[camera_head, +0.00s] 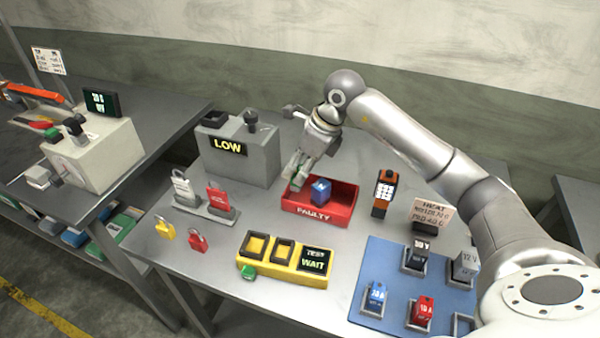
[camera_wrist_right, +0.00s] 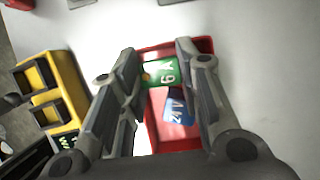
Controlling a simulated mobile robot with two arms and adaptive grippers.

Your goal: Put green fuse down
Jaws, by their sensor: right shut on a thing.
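The green fuse (camera_wrist_right: 163,73) shows between the fingers of my right gripper (camera_wrist_right: 158,64) in the wrist view, with light figures on its face. My right gripper (camera_head: 296,182) is shut on it and is at the left part of the red FAULTY tray (camera_head: 345,208). In the head view the fingers hide the fuse. I cannot tell whether the fuse touches the tray floor. A blue fuse (camera_head: 320,191) stands in the tray just right of the fingers. It also shows in the wrist view (camera_wrist_right: 180,107). My left gripper is not in view.
A yellow tester (camera_head: 284,275) reading WAIT stands in front of the tray. A grey LOW box (camera_head: 238,152) is behind left. An orange meter (camera_head: 384,193) stands right of the tray. A blue mat (camera_head: 376,264) holds several fuses. Red and yellow padlocks lie front left.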

